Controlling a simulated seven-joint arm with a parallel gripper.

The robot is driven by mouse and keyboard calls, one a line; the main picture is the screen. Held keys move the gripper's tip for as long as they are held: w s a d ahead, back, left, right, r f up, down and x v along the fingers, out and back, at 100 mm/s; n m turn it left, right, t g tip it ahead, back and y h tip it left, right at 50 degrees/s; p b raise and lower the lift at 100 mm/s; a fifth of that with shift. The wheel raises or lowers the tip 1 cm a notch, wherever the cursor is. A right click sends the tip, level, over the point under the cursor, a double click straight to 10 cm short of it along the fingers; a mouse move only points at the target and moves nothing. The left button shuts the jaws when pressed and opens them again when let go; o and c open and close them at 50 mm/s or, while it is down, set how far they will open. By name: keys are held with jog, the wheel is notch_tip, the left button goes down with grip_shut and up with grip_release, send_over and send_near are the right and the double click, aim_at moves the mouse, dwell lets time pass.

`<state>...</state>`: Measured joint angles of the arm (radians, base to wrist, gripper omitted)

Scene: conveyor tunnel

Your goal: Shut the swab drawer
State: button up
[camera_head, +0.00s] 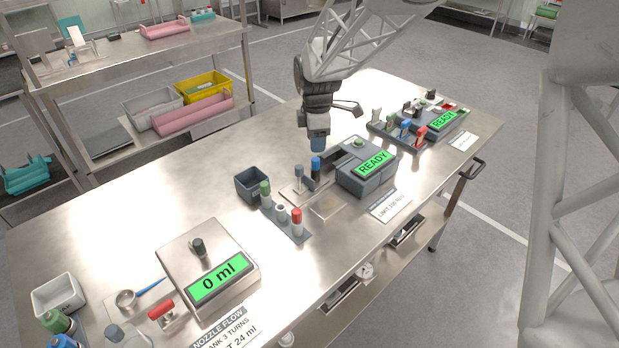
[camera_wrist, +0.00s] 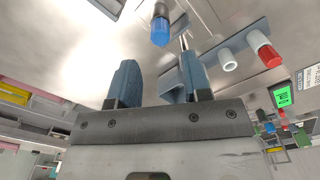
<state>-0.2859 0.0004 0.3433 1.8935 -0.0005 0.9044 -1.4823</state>
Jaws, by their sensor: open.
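Two drawer-like trays stick out below the table's front edge in the head view. One (camera_head: 407,233) is under the right part and shows a dark inside; the other (camera_head: 342,295) is further left and nearer the camera. I cannot read a label on either, so I cannot tell which is the swab drawer. My gripper (camera_head: 318,144) points down above the tabletop, behind the trays and well apart from them. Its two blue-grey fingers stand apart with nothing between them in the wrist view (camera_wrist: 160,88). Neither tray is recognisable in the wrist view.
A READY device (camera_head: 368,172) stands right of my gripper, near a rack (camera_head: 283,225) of coloured-cap vials. A scale (camera_head: 205,265) reading 0 ml is left. A second READY device (camera_head: 440,122) is at the right end. The floor before the table's right part is clear.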

jog(key=shift+s+a+f, duration=0.1)
jog(key=shift+s+a, duration=0.1)
jog(key=shift+a, duration=0.05)
jog(key=c, duration=0.5)
jog(key=shift+s+a+f+h, duration=0.1)
jog(key=shift+s+a+h, duration=0.15)
jog(key=shift+h, duration=0.05)
jog(key=shift+c, duration=1.1)
jog(key=s+a+n+h, duration=0.1)
jog(key=s+a+h, duration=0.1)
jog(key=a, duration=0.1)
jog(key=s+a+f+n+h, duration=0.1)
jog(key=s+a+h, duration=0.1)
jog(key=s, duration=0.1)
jog(key=s+a+f+t+h, duration=0.1)
jog(key=s+a, duration=0.1)
jog(key=a, duration=0.1)
jog(key=shift+s+a+n+h, duration=0.25)
jog(key=shift+a+n+h, duration=0.05)
jog(key=shift+n+h, duration=0.1)
grip_shut()
jog(key=s+a+r+n+t+h, duration=0.1)
jog(key=s+a+r+t+h, duration=0.1)
jog(key=a, duration=0.6)
jog(key=shift+s+a+n+t+h, duration=0.35)
jog(key=shift+s+t+h, duration=0.45)
jog(key=shift+s+t, duration=0.85)
jog(key=shift+w+d+t, duration=0.1)
jog(key=shift+w+t, duration=0.15)
